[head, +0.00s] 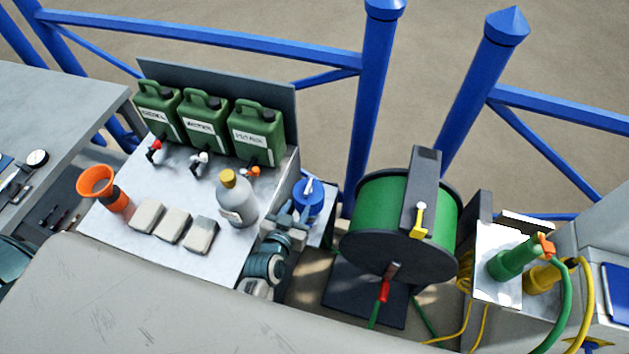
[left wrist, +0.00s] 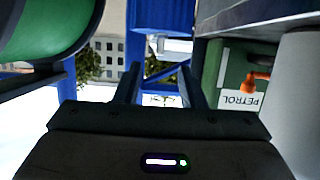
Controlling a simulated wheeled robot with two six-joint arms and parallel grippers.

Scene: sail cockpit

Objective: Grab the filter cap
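A blue round piece with a white bar on top (head: 309,196), which I take for the filter cap, stands between the green cans and the hose reel. In the left wrist view, which looks upside down, a blue cylinder (left wrist: 160,14) shows beyond my fingers, with a white part beside its end. My left gripper (head: 287,218) is just in front of the blue piece, partly covering its lower side. In the left wrist view its fingers (left wrist: 159,76) are apart with nothing between them. I cannot tell whether they touch the blue piece. My right gripper is not in view.
Left of the gripper, a metal bench (head: 225,262) bears green cans (head: 257,132), a grey bottle (head: 236,202), pale blocks (head: 172,226) and an orange funnel (head: 97,181). The green hose reel (head: 375,205) stands close on the right. Blue posts (head: 371,100) rise behind.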

